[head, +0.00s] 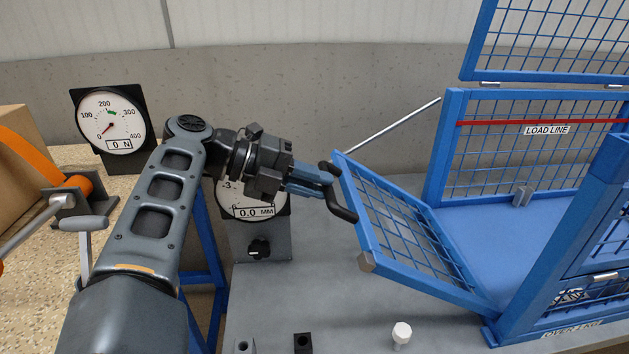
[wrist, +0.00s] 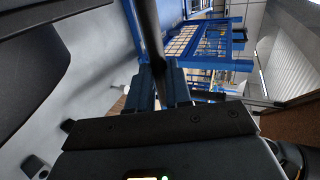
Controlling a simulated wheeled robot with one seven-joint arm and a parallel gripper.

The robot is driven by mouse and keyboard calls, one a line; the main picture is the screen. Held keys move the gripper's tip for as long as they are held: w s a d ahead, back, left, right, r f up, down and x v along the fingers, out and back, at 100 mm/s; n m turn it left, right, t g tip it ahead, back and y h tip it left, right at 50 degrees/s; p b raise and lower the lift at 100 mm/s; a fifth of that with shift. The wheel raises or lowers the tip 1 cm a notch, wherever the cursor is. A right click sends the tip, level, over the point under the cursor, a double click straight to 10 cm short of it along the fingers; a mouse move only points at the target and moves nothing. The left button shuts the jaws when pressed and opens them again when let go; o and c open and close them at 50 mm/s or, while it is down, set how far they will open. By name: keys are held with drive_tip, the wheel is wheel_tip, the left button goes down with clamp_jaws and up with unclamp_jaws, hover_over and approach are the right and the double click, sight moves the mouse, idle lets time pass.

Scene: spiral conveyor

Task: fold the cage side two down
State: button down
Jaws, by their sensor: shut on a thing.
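The blue cage (head: 445,135) stands on the right in the head view, with mesh walls and a blue floor. One mesh side panel (head: 405,235) leans outward to the left, tilted between upright and flat. A black bar handle (head: 342,204) sits on its upper left edge. My gripper (head: 325,186) is shut on this handle. In the wrist view the dark handle bar (wrist: 147,35) runs between the blue fingers (wrist: 160,82). The fingers partly hide the handle's middle in the head view.
A force dial (head: 112,123) stands at the left, beside an orange strap roller (head: 75,195). A second dial reading 0.0 MM (head: 256,211) is partly behind my arm. A white knob (head: 402,332) and small black blocks (head: 302,343) stand on the grey surface in front. A thin rod (head: 395,124) slopes behind the panel.

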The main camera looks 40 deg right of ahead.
drive_tip(key=c, duration=1.1)
unclamp_jaws()
drive_tip(key=shift+o, duration=0.2)
drive_tip(key=v, duration=0.7)
drive_tip(key=shift+w+a+r, duration=0.2)
drive_tip(key=shift+a, duration=0.05)
